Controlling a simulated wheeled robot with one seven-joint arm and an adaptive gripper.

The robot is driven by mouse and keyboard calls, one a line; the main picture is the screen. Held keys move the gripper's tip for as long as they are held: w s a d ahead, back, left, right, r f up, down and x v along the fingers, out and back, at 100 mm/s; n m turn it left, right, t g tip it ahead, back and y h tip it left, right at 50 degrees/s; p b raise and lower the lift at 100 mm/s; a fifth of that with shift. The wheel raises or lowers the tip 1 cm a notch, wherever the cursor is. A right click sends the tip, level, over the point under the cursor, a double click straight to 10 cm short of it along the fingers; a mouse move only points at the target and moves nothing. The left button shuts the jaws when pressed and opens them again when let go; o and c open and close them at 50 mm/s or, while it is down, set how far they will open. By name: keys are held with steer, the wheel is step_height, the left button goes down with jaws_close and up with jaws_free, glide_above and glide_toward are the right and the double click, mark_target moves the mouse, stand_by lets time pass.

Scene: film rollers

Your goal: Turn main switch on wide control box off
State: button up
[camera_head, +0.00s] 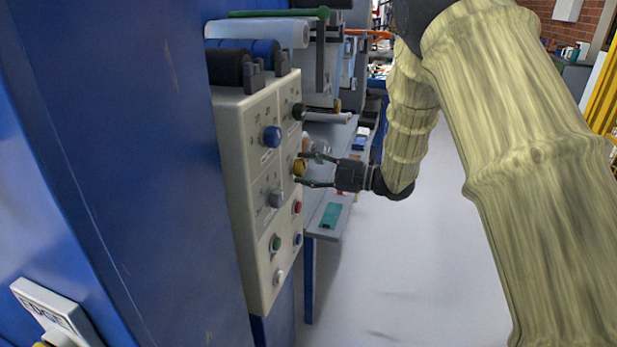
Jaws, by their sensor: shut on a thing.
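The wide control box (240,215) is a beige panel at the left centre of the head view, fixed to the blue machine. Its face carries several knobs and buttons, and their labels are too small to read. My gripper (301,169) comes in from the right with one finger above and one below a yellow knob (299,167) at the box's right side. It is shut on this knob, and the fingers partly cover it. I cannot tell from the labels which control is the main switch, nor which way the yellow knob is turned.
A blue knob (271,136), a grey knob (276,198), a green button (275,243) and a red button (297,207) are close to my gripper. A grey bench (330,217) stands just behind the box. The blue machine wall (110,150) fills the left. The floor (410,280) is clear.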

steer(key=shift+f+n+b, duration=0.15)
steer(key=shift+n+b, duration=0.7)
steer(key=shift+n, duration=0.35)
steer(key=o, duration=1)
steer(key=shift+d, duration=0.15)
steer(key=v, duration=1.2)
